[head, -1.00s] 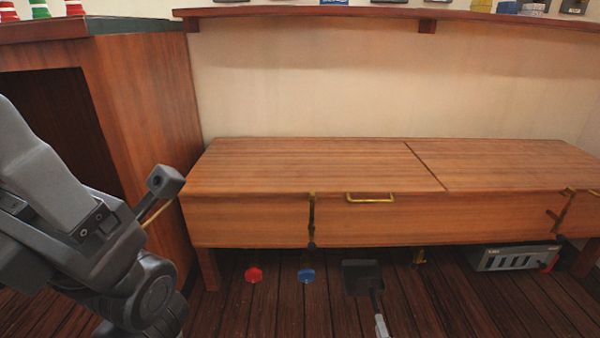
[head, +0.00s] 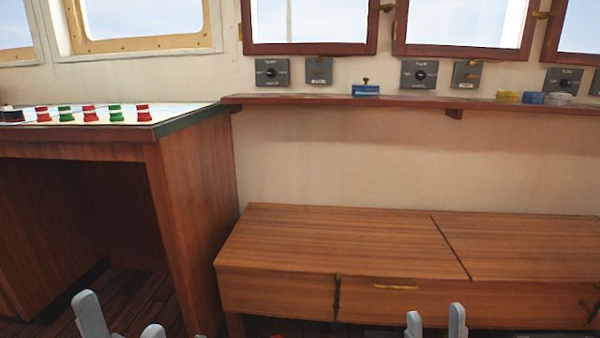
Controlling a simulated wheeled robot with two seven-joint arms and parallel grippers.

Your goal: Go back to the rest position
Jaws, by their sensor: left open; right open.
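My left gripper (head: 122,326) shows at the bottom left, with its two grey fingertips apart and nothing between them. My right gripper (head: 436,326) shows at the bottom, right of centre, with its two fingertips apart and empty. My arms are hidden below the picture edge.
A wooden bench (head: 340,240) with a brass handle (head: 394,284) stands against the wall. A wooden desk (head: 190,190) at left carries red and green pieces (head: 88,113). A narrow shelf (head: 400,101) runs under the windows, holding a blue tin (head: 365,90).

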